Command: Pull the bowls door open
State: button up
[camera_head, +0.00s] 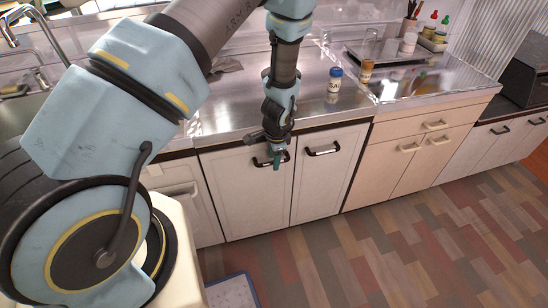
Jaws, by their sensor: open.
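Two white cabinet doors stand side by side under the metal counter. Both look shut; no label tells me which is the bowls door. The left door (243,200) has a dark bar handle (259,163) near its top. The right door (325,185) has a similar dark handle (322,149). My gripper (278,163) is open and points down, in front of the left door's handle and covering part of it. I cannot tell whether the handle is between the fingers or whether they touch it.
The metal counter (228,100) carries a blue-capped salt jar (335,82) and a glass (368,65) farther right. Beige drawers and doors (415,155) adjoin on the right. A pale blue mat (232,292) lies on the floor. The wooden floor (400,245) before the cabinets is clear.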

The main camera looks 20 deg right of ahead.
grip_shut()
dwell(0.3)
dwell(1.1)
